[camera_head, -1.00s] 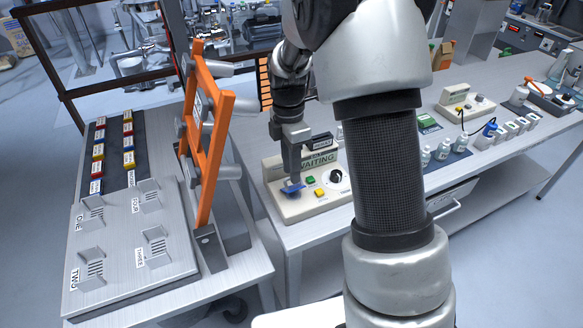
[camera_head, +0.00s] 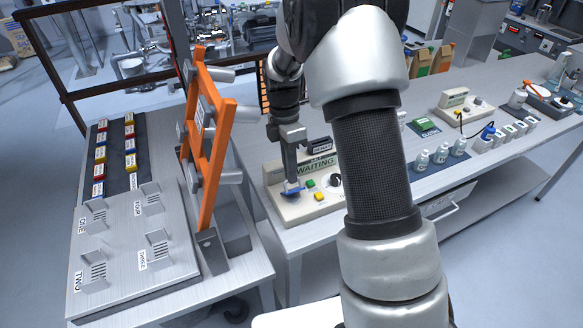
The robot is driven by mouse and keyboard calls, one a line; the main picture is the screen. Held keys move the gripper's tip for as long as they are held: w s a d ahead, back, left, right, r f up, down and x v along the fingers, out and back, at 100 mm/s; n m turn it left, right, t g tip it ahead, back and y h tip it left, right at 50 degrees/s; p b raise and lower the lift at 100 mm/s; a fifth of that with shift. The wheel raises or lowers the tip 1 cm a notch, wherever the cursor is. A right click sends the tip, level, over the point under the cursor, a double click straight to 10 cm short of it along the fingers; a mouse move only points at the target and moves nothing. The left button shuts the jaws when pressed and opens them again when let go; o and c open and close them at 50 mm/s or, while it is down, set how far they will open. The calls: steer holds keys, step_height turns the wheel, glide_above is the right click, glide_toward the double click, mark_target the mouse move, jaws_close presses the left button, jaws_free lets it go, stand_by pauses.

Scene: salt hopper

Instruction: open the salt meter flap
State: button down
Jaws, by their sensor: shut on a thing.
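A beige meter (camera_head: 323,207) stands on the right-hand bench, with a lit display reading WAITING, a green and a yellow button and a dial. I take it for the salt meter; its own label is not readable. My gripper (camera_head: 291,184) points down at the meter's left front. My arm covers the meter's right end.
An orange frame (camera_head: 210,150) with grey pegs stands close left of the meter. A metal plate (camera_head: 120,220) with several slots lies on the left bench. Several white bottles (camera_head: 440,153) and a second beige meter (camera_head: 462,100) stand on the right, behind my arm.

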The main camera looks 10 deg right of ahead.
steer(key=shift+w+r+g, duration=0.15)
steer(key=shift+w+g, duration=0.15)
steer(key=shift+w+a+p, duration=0.25)
steer(key=shift+w+p, duration=0.45)
steer(key=shift+w, duration=0.2)
steer(key=shift+w+a+f+g+p, duration=0.1)
steer(key=shift+w+f+g+p, duration=0.2)
steer(key=shift+w+g+p, duration=0.25)
steer(key=shift+f, duration=0.1)
steer(key=c, duration=2)
jaws_free()
steer(key=shift+o, duration=0.5)
steer(key=shift+w, duration=0.1)
